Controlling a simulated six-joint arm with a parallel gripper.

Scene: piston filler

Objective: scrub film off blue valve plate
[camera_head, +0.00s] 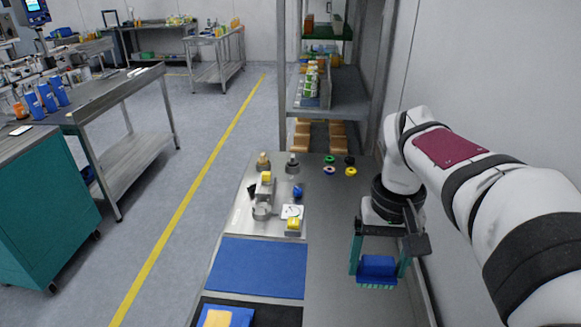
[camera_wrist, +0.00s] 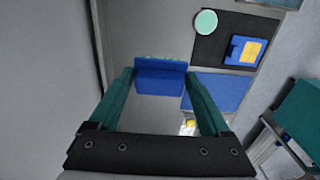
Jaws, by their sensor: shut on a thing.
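My gripper (camera_head: 378,264) is shut on a blue brush (camera_head: 377,268) with teal bristles pointing down. It holds the brush over the right side of the steel table, apart from the other items. In the wrist view the brush (camera_wrist: 160,80) sits between both teal fingers, bristles at the far edge. A flat blue square piece with a yellow patch (camera_head: 217,318) lies on a black mat at the table's near edge. The same blue piece (camera_wrist: 235,50) shows whole in the wrist view. I take it for the valve plate, but cannot tell whether the patch is film.
A bare blue mat (camera_head: 258,267) lies beyond the black mat (camera_wrist: 209,55), which also holds a pale green disc (camera_wrist: 206,23). Several small parts and fittings crowd the far table, including coloured rings (camera_head: 329,171). A shelf rack (camera_head: 335,110) stands behind. The table's right half is mostly clear.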

